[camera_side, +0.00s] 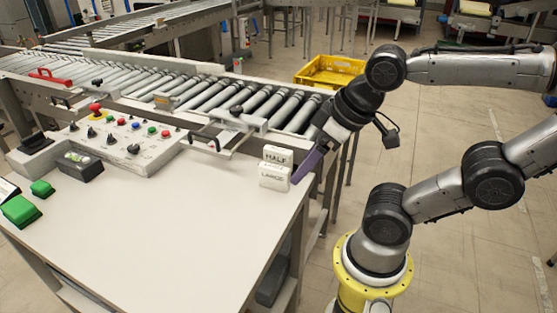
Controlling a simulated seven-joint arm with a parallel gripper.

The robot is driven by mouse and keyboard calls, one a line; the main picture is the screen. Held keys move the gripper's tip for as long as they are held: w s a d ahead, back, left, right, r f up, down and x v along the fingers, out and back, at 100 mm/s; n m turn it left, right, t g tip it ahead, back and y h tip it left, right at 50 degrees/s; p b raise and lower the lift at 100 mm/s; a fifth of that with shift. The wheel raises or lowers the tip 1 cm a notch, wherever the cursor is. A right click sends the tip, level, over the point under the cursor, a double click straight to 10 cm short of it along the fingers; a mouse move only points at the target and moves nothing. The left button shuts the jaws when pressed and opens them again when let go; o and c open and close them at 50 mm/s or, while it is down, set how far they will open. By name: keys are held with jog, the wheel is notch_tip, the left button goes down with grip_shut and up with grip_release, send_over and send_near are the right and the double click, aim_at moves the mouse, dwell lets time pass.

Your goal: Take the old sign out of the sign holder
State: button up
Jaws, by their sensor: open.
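Two white blocks with dark lettering are at the right corner of the white table: one reads "HALF" (277,156), and one in front of it reads "LARGE" (274,177). A dark box (81,166) with a lighter top sits at the table's left, in front of the control panel; I cannot tell whether it is the sign holder or whether a sign is in it. My gripper (305,167), with purple fingers, is open and points down just right of the two blocks. The fingers overlap in this view, and any contact with the blocks is unclear.
The control panel (118,139) with buttons and knobs lies behind the table top (165,225). Green blocks (20,211) are at the left edge. The roller conveyor (215,94) runs behind. A yellow crate (330,72) stands beyond. The table's middle and front are clear.

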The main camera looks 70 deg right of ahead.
jog(key=shift+c, duration=0.6)
